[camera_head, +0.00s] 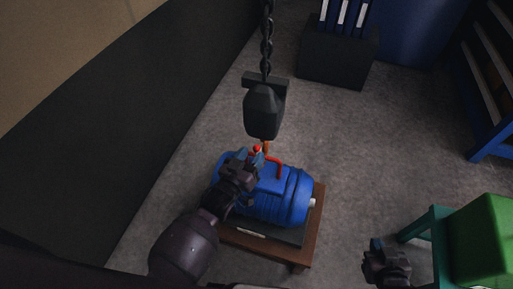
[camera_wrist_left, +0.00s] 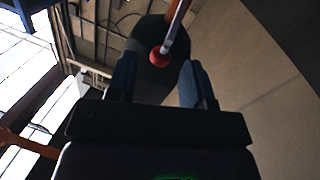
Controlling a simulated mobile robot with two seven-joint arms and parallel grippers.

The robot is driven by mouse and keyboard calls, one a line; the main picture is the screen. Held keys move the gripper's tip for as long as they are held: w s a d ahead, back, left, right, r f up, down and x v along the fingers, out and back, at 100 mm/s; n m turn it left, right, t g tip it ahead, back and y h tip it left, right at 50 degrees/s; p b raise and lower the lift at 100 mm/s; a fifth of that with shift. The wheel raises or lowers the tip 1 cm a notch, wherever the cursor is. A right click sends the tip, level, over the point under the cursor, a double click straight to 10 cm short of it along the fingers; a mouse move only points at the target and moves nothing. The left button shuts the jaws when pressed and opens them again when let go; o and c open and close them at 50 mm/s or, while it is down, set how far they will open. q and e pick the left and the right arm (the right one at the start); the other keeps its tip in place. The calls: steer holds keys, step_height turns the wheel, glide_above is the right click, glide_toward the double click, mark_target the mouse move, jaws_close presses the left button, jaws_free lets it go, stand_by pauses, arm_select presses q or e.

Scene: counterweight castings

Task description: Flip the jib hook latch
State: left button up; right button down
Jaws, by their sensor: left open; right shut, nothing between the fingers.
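The jib hook hangs below a dark hook block (camera_head: 263,110) on a chain. In the head view the orange hook (camera_head: 265,147) shows just under the block, with a red part (camera_head: 257,149) beside it. My left gripper (camera_head: 256,160) is at the hook and hides part of it. In the left wrist view my left gripper (camera_wrist_left: 160,82) is open, and a red-tipped latch lever (camera_wrist_left: 160,54) shows between and just beyond its fingers. I cannot tell whether they touch. My right gripper (camera_head: 376,246) is shut and empty at the lower right, far from the hook.
A blue motor (camera_head: 262,196) with a red lifting handle (camera_head: 275,163) lies on a brown wooden stand (camera_head: 309,238) under the hook. A green box (camera_head: 486,240) on a teal stand is at the lower right. A dark box (camera_head: 336,58) stands behind. Open floor lies between.

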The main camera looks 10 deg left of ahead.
mark_target(256, 148)
arm_select(q)
steer(key=shift+x, duration=1.65)
steer(key=shift+c, duration=0.3)
jaws_close()
